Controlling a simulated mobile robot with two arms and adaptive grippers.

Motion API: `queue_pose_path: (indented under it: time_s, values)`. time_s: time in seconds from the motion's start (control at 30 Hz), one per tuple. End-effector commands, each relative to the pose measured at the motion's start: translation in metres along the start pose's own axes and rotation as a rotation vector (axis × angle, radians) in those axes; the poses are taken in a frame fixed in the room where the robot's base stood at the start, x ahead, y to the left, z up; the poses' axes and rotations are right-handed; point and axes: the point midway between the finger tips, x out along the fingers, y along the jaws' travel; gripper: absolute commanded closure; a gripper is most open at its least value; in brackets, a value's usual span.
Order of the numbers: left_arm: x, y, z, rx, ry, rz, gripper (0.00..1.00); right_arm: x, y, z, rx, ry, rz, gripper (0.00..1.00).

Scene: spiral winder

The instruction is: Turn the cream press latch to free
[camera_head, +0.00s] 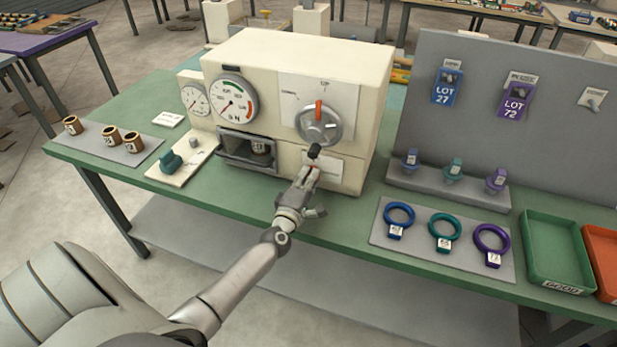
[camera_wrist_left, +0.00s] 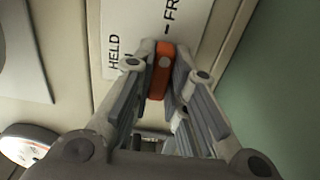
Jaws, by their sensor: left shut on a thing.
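The cream press (camera_head: 290,55) stands on the green bench. Its latch is a small orange bar (camera_wrist_left: 160,78) beside a white plate (camera_wrist_left: 150,28) marked HELD, with a second word partly cut off that starts "FR". My left gripper (camera_wrist_left: 160,70) is shut on the latch, one finger on each side of the bar. In the head view my left gripper (camera_head: 309,178) is at the lower right of the press front and mostly hides the latch. The white plate (camera_head: 327,168) shows beside it. I cannot tell the latch's exact setting. My right gripper is out of view.
A grey dial (camera_head: 319,124) with a red pointer is above the latch. Left are an open drawer bay (camera_head: 247,151) and a plate with a teal handle (camera_head: 171,162). Right are coloured rings on a mat (camera_head: 407,248), a grey board (camera_head: 540,110) and a green tray (camera_head: 556,255).

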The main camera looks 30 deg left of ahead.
Motion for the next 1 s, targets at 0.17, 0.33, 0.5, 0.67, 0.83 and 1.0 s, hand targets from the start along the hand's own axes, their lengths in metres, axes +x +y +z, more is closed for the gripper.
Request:
queue_pose_path:
  time_s: [0.17,0.33,0.5,0.67,0.83,1.0]
  values:
    - [-0.001,-0.002,0.000,0.013,-0.002,-0.003,1.00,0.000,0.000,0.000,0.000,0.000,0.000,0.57]
    - [-0.001,-0.002,0.000,0.014,-0.002,-0.004,1.00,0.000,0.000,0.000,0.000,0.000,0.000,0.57]
    - [-0.001,-0.002,0.000,0.012,-0.002,-0.003,0.66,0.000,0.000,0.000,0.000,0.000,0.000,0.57]
    - [0.000,-0.001,0.000,0.010,-0.001,-0.002,0.64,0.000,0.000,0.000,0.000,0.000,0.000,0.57]
    - [-0.001,-0.001,0.000,0.008,-0.001,-0.001,0.64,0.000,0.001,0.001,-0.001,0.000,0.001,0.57]
    - [-0.015,-0.002,0.001,0.006,-0.002,-0.003,0.64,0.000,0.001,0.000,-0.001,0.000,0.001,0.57]
